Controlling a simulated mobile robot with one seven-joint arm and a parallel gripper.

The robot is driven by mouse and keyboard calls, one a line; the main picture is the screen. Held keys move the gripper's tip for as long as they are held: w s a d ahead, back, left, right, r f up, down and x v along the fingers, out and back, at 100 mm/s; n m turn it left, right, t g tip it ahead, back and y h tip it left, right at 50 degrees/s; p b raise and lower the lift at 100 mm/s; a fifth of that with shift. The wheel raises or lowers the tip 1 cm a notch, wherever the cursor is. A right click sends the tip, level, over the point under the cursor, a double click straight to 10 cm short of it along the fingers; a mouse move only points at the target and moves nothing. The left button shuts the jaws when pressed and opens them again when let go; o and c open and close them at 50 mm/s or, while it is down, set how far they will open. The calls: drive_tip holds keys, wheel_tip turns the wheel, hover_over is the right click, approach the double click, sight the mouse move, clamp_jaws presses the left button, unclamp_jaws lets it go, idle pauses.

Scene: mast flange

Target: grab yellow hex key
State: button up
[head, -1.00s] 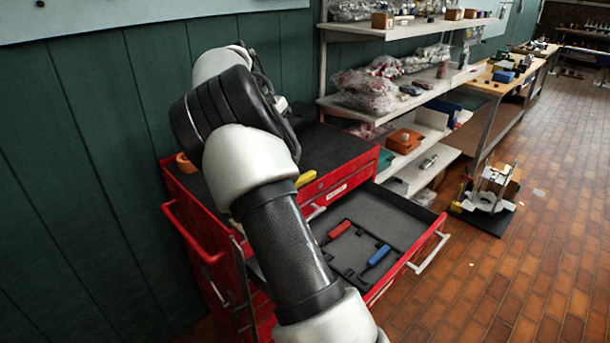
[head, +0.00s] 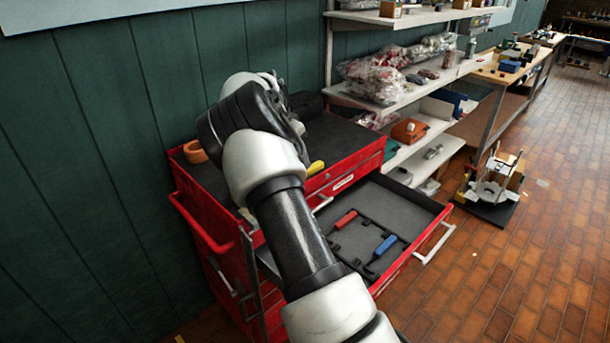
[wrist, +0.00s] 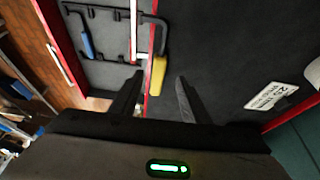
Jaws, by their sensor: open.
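The yellow hex key (wrist: 158,75) has a thick yellow handle and appears to have a dark, bent shaft. It lies at the front edge of the red tool chest's dark top. In the head view a small part of its yellow handle (head: 316,168) shows beside my arm. In the wrist view my gripper (wrist: 157,82) is open, with one finger on each side of the handle's line. I cannot tell how far the fingers are above it. My arm hides the gripper in the head view.
The open drawer (head: 405,205) below holds a red-handled tool (head: 345,219) and a blue-handled tool (head: 385,246). An orange ring (head: 194,152) lies on the chest top. Shelves (head: 400,90) with bagged parts stand behind, and a white label (wrist: 270,95) lies right of the gripper.

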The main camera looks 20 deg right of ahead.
drive_tip(key=x, duration=0.5)
drive_tip(key=shift+s+f+p, duration=0.1)
drive_tip(key=shift+f+p, duration=0.05)
drive_tip(key=shift+p, duration=0.15)
clamp_jaws()
